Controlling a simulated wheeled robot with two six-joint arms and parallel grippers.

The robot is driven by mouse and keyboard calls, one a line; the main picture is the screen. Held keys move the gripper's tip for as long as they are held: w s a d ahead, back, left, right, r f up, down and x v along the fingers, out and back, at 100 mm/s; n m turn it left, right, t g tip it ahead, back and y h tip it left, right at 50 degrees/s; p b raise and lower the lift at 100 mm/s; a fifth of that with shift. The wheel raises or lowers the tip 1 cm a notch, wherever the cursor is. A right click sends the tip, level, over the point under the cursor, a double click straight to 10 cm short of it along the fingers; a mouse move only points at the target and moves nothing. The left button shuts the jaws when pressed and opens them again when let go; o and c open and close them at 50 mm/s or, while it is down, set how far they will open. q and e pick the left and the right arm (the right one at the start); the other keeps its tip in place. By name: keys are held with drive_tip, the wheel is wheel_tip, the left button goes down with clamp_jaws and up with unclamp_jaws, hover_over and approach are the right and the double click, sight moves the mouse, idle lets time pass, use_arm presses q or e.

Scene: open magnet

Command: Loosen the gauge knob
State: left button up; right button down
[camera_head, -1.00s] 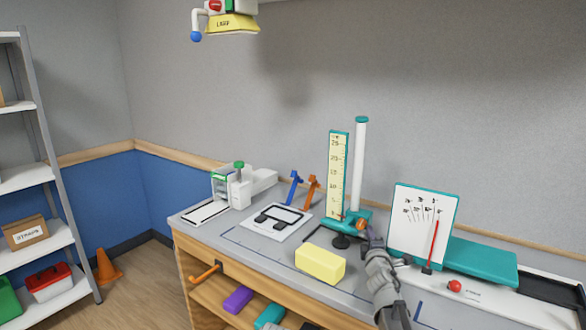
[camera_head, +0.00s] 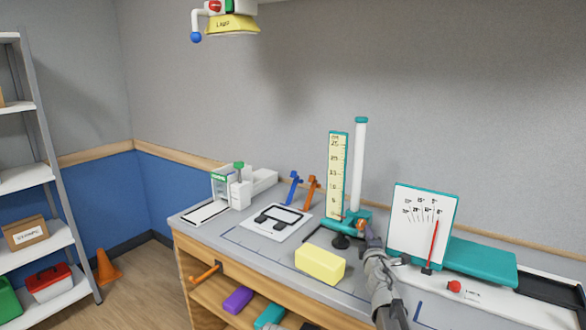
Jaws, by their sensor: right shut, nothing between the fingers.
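The height gauge is a yellow scale (camera_head: 338,175) beside a white post with a teal cap (camera_head: 361,145), standing upright on a teal base (camera_head: 359,215) on the bench. A dark round piece (camera_head: 340,242) sits in front of the base. My right gripper (camera_head: 363,232) is at the gauge's foot, just right of the knob, shut with nothing in it. I cannot tell whether its fingertips touch the knob. My left gripper is not in view.
A yellow block (camera_head: 320,263) lies left of my right arm. Blue and orange clamps (camera_head: 311,193) and a white-framed plate (camera_head: 276,221) are to the left.

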drive_tip(key=shift+s+d, duration=0.2)
idle(0.7)
drive_tip(key=shift+s+a, duration=0.55)
drive_tip(key=shift+s, duration=0.3)
drive_tip(key=shift+s+a, duration=0.5)
drive_tip(key=shift+s, duration=0.35)
drive_tip(key=shift+s+a, duration=0.55)
drive_tip(key=shift+s, duration=0.3)
